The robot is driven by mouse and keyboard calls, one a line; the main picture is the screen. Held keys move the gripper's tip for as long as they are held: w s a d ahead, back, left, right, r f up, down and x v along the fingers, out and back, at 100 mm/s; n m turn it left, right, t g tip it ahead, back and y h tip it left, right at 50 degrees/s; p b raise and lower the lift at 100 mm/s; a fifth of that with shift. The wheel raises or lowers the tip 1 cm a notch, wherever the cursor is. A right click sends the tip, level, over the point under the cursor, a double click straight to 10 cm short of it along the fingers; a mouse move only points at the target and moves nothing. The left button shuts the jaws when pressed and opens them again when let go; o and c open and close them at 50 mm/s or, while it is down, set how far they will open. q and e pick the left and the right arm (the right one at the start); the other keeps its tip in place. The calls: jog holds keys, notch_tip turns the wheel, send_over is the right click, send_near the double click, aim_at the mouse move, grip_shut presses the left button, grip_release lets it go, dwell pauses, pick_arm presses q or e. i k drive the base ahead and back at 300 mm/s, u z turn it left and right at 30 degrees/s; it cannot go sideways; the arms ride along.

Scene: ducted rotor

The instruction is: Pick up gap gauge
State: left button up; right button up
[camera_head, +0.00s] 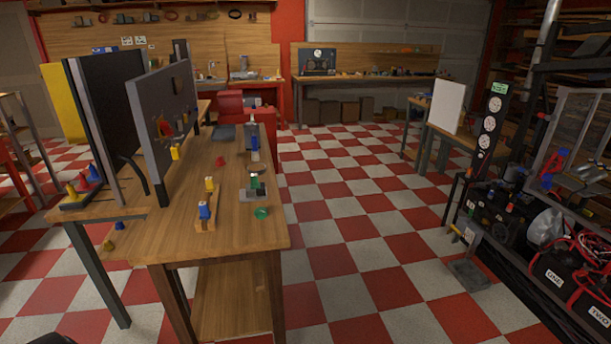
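I cannot tell for certain which item is the gap gauge. Small items stand on the near wooden workbench (235,235). A wooden block with a blue piece and a yellow piece (206,214) lies near its front. A green ring-like piece (261,213) lies near the right edge, in front of a grey holder with a green part (256,190). A blue-topped upright item (254,146) stands farther back. Neither of my grippers is in view.
Dark upright panels (165,130) stand along the bench's left side. A rack with gauges and cables (492,120) stands at the right, with a grey plate (467,274) on the floor. Checkered floor (360,230) between bench and rack is clear. Another workbench (365,76) stands at the back.

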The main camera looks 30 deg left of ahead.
aim_at(255, 185)
jog(key=z, duration=0.2)
jog(key=i, duration=0.9)
jog(key=u, duration=0.65)
jog(key=i, duration=0.5)
jog(key=u, duration=0.3)
